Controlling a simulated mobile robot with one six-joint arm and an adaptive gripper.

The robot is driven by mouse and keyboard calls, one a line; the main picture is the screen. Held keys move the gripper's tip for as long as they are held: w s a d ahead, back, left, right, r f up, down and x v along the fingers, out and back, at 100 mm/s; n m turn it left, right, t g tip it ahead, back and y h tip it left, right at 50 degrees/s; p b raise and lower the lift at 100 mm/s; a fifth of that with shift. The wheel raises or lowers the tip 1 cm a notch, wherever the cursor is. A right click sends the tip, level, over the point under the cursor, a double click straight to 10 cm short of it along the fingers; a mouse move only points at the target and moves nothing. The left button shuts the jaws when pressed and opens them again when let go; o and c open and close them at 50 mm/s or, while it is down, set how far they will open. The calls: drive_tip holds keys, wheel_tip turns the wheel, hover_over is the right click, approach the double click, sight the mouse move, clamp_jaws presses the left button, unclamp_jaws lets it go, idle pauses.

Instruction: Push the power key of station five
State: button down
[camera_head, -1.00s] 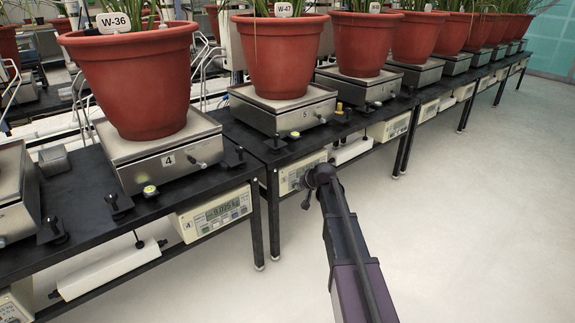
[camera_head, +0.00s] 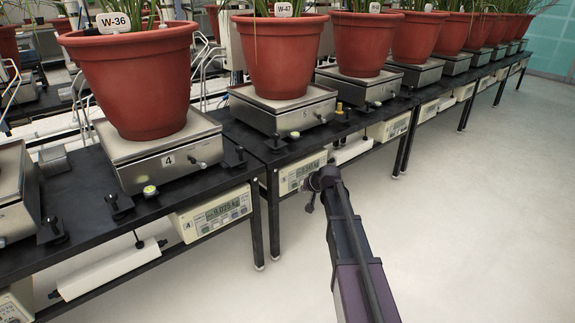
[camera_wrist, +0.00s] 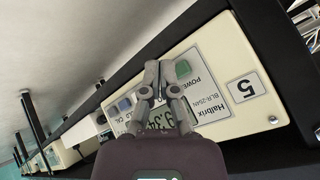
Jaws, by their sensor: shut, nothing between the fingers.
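The station five indicator (camera_head: 302,173) is a cream box under the bench edge, below the scale marked 5 (camera_head: 290,112). In the wrist view its panel (camera_wrist: 215,60) appears tilted, with a 5 label, a partly covered display and several keys. The green power key (camera_wrist: 183,69) sits beside the word POWER. My gripper (camera_wrist: 153,68) is shut and empty, its fingertips over the panel just left of the green key. I cannot tell whether they touch the panel. In the head view, my gripper (camera_head: 322,180) is in front of the indicator's right end.
A potted plant (camera_head: 280,60) stands on scale five. Station four's indicator (camera_head: 212,213) hangs to the left, past a table leg (camera_head: 274,215). A white box (camera_head: 352,150) is under the bench to the right. The floor (camera_head: 470,220) in front is clear.

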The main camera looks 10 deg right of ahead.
drive_tip(key=shift+s+d, duration=0.45)
drive_tip(key=shift+s, duration=0.35)
drive_tip(key=shift+s+d, duration=0.5)
drive_tip(key=shift+s, duration=0.3)
drive_tip(key=shift+s+d, duration=0.45)
drive_tip(key=shift+s, duration=0.35)
